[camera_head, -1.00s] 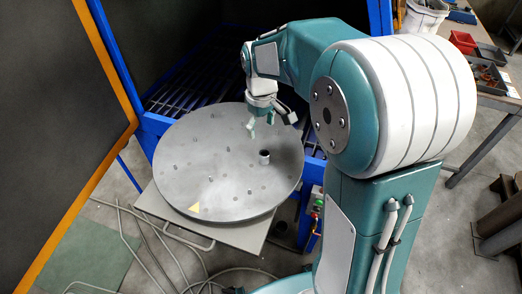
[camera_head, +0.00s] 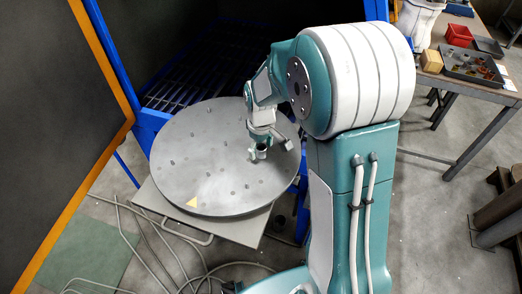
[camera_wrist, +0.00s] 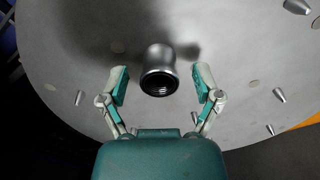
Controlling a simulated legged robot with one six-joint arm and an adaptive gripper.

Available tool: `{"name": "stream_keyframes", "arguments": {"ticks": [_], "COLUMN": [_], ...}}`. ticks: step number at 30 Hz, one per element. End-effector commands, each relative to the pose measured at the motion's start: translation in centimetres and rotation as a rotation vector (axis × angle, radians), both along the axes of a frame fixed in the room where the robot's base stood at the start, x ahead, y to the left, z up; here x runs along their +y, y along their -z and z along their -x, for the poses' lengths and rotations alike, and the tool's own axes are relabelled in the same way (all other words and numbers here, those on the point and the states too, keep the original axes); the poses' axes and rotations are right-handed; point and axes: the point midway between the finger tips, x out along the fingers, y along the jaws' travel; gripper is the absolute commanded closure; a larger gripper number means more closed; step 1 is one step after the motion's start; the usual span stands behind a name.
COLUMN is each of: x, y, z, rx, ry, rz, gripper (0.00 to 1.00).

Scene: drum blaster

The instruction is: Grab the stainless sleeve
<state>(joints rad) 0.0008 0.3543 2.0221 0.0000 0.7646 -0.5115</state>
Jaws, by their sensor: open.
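The stainless sleeve (camera_wrist: 158,70) is a short shiny grey tube with a threaded hole, standing on the round grey turntable (camera_wrist: 235,60). In the wrist view it lies between and just beyond the fingertips of my gripper (camera_wrist: 160,84), with a gap on each side. My gripper is open, with nothing held. In the head view my gripper (camera_head: 258,152) is low over the right part of the turntable, at the sleeve (camera_head: 261,152), which is partly hidden by the fingers.
Several small pegs (camera_wrist: 279,95) stick up from the turntable around the sleeve. A blue frame (camera_head: 150,125) and slatted grid lie behind it. A bench at the right holds a red bin (camera_head: 459,35) and a tray of parts (camera_head: 472,66).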

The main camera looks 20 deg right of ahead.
Motion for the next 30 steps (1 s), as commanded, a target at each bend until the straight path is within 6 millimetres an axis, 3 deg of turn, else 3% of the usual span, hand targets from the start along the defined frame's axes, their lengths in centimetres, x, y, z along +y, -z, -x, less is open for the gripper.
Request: {"name": "stream_keyframes", "arguments": {"ticks": [2, 7, 20, 28, 30], "x": [0.0, 0.0, 0.0, 0.0, 0.0], "y": [0.0, 0.0, -0.2, -3.5, -4.5], "z": [0.0, 0.0, 0.0, -0.1, 1.0], "rx": [0.000, 0.000, 0.001, -0.004, -0.004], "ry": [0.000, 0.000, 0.000, 0.000, 0.000], "rz": [0.000, 0.000, 0.000, 0.000, 0.000], "gripper": [0.22, 0.98, 1.00, 1.00, 1.00]}}
